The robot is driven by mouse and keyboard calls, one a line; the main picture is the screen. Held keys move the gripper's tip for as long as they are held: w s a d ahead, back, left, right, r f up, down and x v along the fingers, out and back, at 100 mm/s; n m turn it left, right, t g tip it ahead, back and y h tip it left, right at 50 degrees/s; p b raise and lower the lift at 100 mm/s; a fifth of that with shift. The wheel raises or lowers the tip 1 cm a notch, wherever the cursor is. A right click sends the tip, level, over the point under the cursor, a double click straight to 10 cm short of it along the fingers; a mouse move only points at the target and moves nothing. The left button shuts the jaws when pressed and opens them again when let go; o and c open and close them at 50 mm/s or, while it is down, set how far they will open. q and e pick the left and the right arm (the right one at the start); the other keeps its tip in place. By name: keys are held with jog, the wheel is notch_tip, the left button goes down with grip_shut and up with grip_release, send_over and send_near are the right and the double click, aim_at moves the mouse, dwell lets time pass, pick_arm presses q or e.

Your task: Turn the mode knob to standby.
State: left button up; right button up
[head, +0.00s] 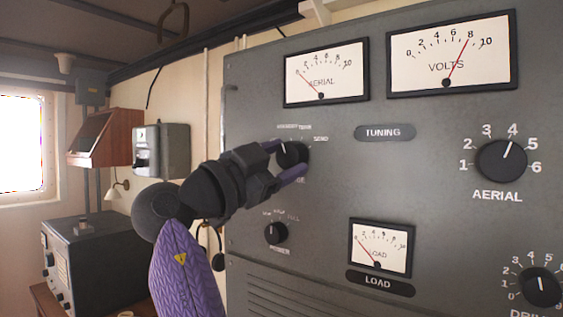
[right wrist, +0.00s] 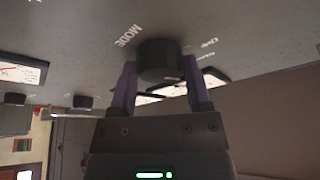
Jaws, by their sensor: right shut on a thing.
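The black round mode knob (head: 292,152) sits on the grey panel, with small lettering in an arc above it; SEND is legible at its upper right, the rest is small. A white mark on the knob points roughly up, but its exact setting is hard to read. My right gripper (head: 284,159) reaches in from the lower left, its purple fingers on either side of the knob and shut on it. In the right wrist view the knob (right wrist: 158,62) is between the two fingers, next to the word MODE. My left gripper is out of view.
A smaller power knob (head: 276,232) is below the gripper. A load meter (head: 380,247) is at lower right, and an aerial knob (head: 502,161) further right. Aerial (head: 326,72) and volts (head: 452,54) meters are above. A grey box (head: 161,150) hangs on the wall at left.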

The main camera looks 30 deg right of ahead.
dwell(0.5)
jog(key=o, duration=1.3)
jog(key=b+v, duration=0.3)
jog(key=v, duration=0.7)
